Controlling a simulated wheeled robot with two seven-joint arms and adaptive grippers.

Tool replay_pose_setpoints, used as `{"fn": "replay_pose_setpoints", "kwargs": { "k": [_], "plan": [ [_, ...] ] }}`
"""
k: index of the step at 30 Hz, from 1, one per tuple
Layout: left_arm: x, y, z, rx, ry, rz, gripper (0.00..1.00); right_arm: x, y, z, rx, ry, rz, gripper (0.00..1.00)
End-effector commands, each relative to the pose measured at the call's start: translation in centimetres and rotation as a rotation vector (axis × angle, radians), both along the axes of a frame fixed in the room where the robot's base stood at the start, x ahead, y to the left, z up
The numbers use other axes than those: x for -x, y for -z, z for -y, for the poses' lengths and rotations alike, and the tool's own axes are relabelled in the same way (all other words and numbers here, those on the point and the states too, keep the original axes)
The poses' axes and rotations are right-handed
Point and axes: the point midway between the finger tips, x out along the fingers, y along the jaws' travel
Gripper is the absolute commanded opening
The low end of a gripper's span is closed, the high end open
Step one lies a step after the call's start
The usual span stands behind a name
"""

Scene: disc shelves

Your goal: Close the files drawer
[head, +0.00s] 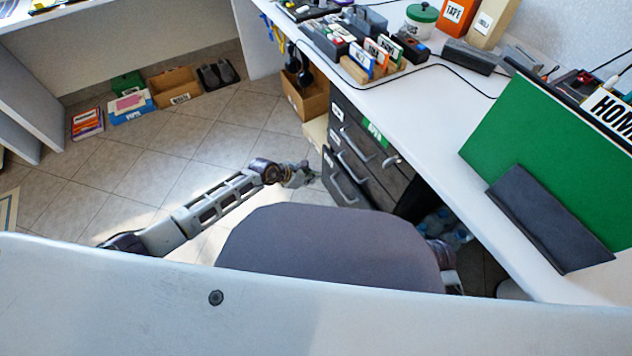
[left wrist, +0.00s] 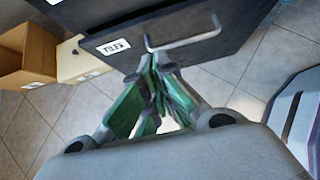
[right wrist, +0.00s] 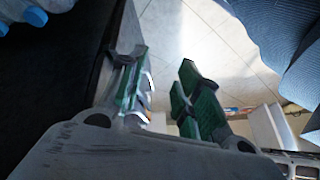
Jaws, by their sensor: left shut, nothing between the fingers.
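A dark grey drawer cabinet (head: 372,150) stands under the desk, with several handled, labelled drawers. The lowest drawer (head: 340,186) seems to stick out a little; its label is too small to read. In the left wrist view, a dark drawer front (left wrist: 212,50) with a light bar handle (left wrist: 185,40) and a white label (left wrist: 114,47) lies just past my left fingertips. My left gripper (head: 304,174) is shut and empty close to the lowest drawer; I cannot tell whether it touches. My right gripper (right wrist: 160,75) is open and empty beside a dark surface, hidden in the head view.
The white desk (head: 440,105) above holds boxes, files and a green panel (head: 545,150). A cardboard box (head: 305,100) stands beside the cabinet. Bottles (head: 440,225) stand beneath the desk. Tiled floor (head: 130,180) is free to the left.

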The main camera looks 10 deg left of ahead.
Motion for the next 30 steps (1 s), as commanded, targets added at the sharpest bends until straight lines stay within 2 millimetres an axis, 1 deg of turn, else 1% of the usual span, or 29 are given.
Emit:
{"fn": "replay_pose_setpoints", "kwargs": {
  "k": [1,4,14,21,22,27,30],
  "plan": [
    [-0.1,-0.3,-0.2,0.000,-0.001,0.001,0.00,0.0,-0.3,0.1,0.003,0.000,-0.002,0.34],
    [-0.3,-0.5,-0.4,0.000,-0.001,0.001,0.00,0.1,-0.6,0.2,0.008,-0.002,-0.008,0.34],
    [-0.3,-0.5,-0.4,0.000,-0.001,-0.001,0.00,0.1,-0.6,0.2,0.011,-0.003,-0.010,0.34],
    [-0.3,-0.5,-0.4,0.000,-0.001,-0.001,0.00,0.1,-0.6,0.2,0.011,-0.002,-0.009,0.03],
    [-0.3,-0.5,-0.4,0.001,-0.001,-0.001,0.00,0.0,-0.6,0.2,0.010,-0.002,-0.008,0.00],
    [-0.4,-0.6,-0.4,0.017,-0.026,-0.015,0.00,0.0,-0.6,0.2,0.010,-0.002,-0.008,0.00],
    [-1.2,-1.2,-0.2,0.053,-0.068,0.004,0.00,0.0,-0.6,0.2,0.010,-0.002,-0.008,0.00]
  ]
}}
